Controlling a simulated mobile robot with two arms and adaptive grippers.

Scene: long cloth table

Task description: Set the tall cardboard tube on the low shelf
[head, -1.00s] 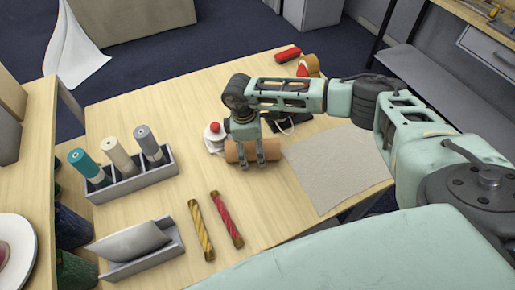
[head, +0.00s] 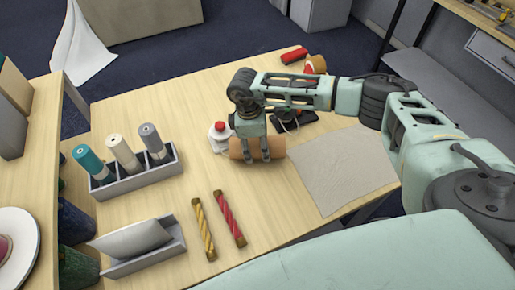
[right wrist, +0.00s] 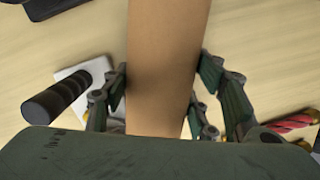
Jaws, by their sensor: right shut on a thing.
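The cardboard tube (head: 240,150) is a plain tan cylinder lying on its side on the wooden table (head: 290,215). My right gripper (head: 257,156) comes down over it from above and is shut on its middle. In the right wrist view the tube (right wrist: 168,50) runs between the fingers (right wrist: 165,88), which press on both its sides. I cannot tell whether it is clear of the tabletop. A grey, low shelf-like board (head: 440,105) shows under the bench at the right; I cannot be sure it is the shelf named. My left gripper is out of view.
A white item with a red knob (head: 219,138) sits close left of the tube. A grey rack (head: 140,180) holds three spools. A grey cloth (head: 340,170), a yellow roll (head: 203,228) and a red roll (head: 230,218) lie nearby. Shelving (head: 30,110) stands at left.

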